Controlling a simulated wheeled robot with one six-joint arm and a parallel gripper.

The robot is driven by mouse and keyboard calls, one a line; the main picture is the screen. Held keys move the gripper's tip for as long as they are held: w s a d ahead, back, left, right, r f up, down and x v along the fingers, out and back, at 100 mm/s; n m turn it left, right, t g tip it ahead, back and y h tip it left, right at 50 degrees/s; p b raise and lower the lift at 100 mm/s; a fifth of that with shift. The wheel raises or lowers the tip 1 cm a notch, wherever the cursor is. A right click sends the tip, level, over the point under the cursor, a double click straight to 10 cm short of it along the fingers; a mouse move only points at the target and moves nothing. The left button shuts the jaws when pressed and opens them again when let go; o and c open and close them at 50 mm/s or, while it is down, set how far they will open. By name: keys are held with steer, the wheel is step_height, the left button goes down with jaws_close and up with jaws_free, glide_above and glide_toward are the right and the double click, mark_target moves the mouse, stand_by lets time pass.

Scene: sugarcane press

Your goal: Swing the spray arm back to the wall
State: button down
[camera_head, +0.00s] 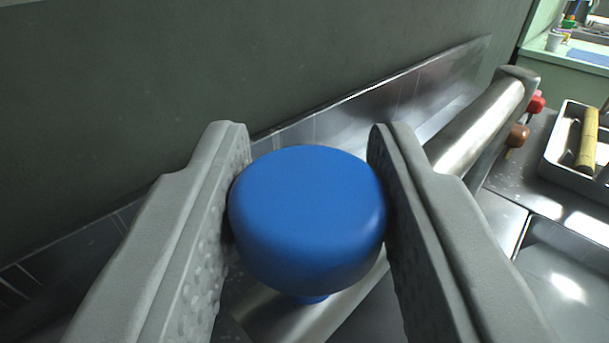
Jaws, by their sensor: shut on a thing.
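A round blue knob (308,215) sits between the two grey fingers of my gripper (309,170). My gripper is shut on it, with a finger against each side. The spray arm (478,122) shows as a metal tube running from the upper right, behind the right finger. More of a metal tube shows below the knob; the fingers hide how the parts join. The dark green wall (240,70) stands behind, with a shiny metal strip (400,95) along its foot. The tube is in front of the wall, apart from it at its far end.
At the right a metal tray (557,165) holds a yellowish cane piece (587,140). A red knob (536,102) and a brown knob (517,135) are near the tube's far end. A sunken metal basin (570,265) lies lower right. A pale green counter (565,60) stands beyond.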

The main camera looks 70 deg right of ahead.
steer(key=shift+w+d+r, duration=0.1)
steer(key=shift+d+r, duration=0.05)
steer(key=shift+r, duration=0.1)
steer(key=c, duration=1)
jaws_free()
steer(key=shift+w+d+f, duration=0.1)
steer(key=shift+w+f, duration=0.05)
steer(key=shift+w, duration=0.05)
steer(key=v, duration=1.7)
steer(key=shift+a, duration=0.25)
